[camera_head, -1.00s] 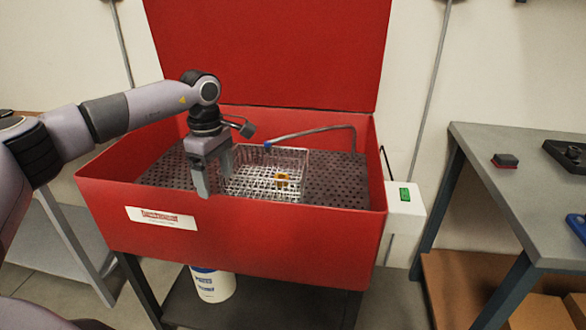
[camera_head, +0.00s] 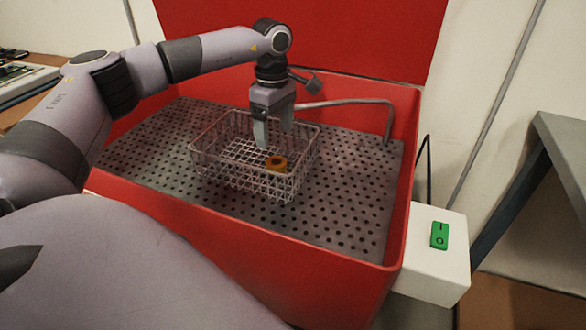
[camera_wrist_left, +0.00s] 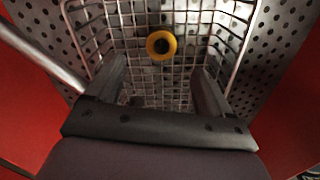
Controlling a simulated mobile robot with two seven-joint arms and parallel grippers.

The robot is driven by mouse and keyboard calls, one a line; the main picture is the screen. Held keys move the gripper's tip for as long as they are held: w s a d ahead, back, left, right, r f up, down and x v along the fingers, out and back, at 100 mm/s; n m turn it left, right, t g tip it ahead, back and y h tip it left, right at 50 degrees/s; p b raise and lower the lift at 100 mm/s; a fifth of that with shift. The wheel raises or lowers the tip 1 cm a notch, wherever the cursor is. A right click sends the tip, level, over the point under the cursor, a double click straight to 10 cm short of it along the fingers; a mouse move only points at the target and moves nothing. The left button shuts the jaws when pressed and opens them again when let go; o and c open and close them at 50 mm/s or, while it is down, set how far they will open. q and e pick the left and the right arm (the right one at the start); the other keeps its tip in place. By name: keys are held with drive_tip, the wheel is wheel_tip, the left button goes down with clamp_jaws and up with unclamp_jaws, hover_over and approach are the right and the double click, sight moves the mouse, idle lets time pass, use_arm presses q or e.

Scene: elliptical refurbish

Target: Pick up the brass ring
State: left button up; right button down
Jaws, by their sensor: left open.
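The brass ring (camera_head: 276,163) lies in the wire basket (camera_head: 215,172), toward its right side in the head view. In the left wrist view the ring (camera_wrist_left: 161,44) is a yellow-gold circle with a dark centre, on the basket's mesh floor. My left gripper (camera_head: 273,138) is over the basket, pointing down, with its fingers apart and nothing between them. In the left wrist view the ring shows beyond the open fingers (camera_wrist_left: 160,82), roughly centred between them. My right gripper is not in view.
The basket stands on the perforated floor of a red-walled basin (camera_head: 408,190). A bent metal pipe (camera_head: 350,104) reaches over the basin behind the basket. A white box with a green switch (camera_head: 439,235) is at the right. Perforated floor right of the basket is free.

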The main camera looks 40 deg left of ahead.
sight(276, 161)
use_arm(q)
drive_tip(key=shift+w+f, duration=0.25)
drive_tip(key=shift+f, duration=0.4)
drive_tip(key=f, duration=0.4)
drive_tip(key=f+b, duration=0.1)
drive_tip(key=f, duration=0.1)
drive_tip(key=shift+s+f, duration=0.4)
drive_tip(key=shift+c, duration=0.4)
drive_tip(key=shift+r, duration=0.1)
drive_tip(key=c, duration=1.3)
